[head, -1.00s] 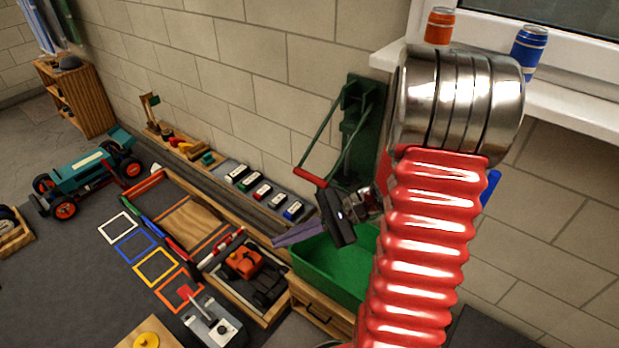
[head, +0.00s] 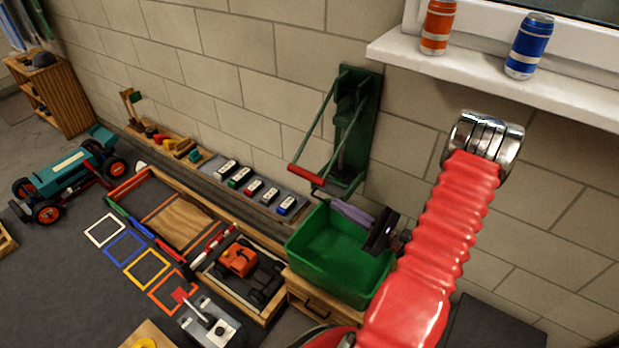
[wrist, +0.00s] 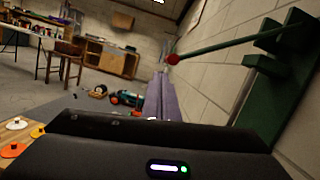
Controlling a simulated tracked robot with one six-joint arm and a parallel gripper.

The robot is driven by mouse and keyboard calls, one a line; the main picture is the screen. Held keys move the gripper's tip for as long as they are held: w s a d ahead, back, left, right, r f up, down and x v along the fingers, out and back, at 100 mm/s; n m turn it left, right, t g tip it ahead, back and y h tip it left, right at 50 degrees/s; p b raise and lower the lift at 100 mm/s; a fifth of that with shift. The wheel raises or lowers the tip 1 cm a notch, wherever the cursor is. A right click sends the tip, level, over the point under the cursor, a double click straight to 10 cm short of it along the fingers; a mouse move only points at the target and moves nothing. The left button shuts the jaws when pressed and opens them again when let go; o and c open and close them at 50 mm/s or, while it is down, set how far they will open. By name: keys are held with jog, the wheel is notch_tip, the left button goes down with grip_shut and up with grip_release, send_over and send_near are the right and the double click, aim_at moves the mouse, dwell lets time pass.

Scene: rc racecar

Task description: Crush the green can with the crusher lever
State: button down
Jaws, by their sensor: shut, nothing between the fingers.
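The crusher is a green frame (head: 357,130) on the wall, with a lever of two green rods ending in a red handle (head: 306,175). The lever slants down and out from the crusher's top. In the wrist view, the red handle (wrist: 173,59) shows ahead, past the fingertips, with a green rod running right. My gripper (head: 340,207) is shut and empty, over the green bin, a little below and right of the handle and apart from it. Its purple fingers also show in the wrist view (wrist: 161,85). I cannot see a green can in these frames.
An orange can (head: 437,27) and a blue can (head: 529,46) stand on the windowsill. A green bin (head: 325,262) sits on a wooden drawer box below the crusher. Several small cars (head: 255,190) line the wall ledge. A teal car (head: 65,178) stands on the floor at left.

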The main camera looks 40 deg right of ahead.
aim_at(312, 179)
jog(key=shift+d+f+h, duration=0.1)
jog(key=shift+d+h, duration=0.15)
jog(key=shift+h, duration=0.05)
jog(key=shift+a, duration=0.1)
jog(key=shift+w+a+r, duration=0.65)
jog(key=shift+w+r, duration=0.4)
jog(key=shift+w, duration=0.4)
jog(key=shift+w+a+r, duration=0.65)
jog(key=shift+w+r, duration=0.45)
jog(key=shift+w, duration=0.35)
jog(key=shift+w+a+r, duration=0.65)
jog(key=shift+w+r, duration=0.4)
jog(key=shift+w, duration=0.4)
jog(key=shift+a+r, duration=0.1)
jog(key=shift+a, duration=0.05)
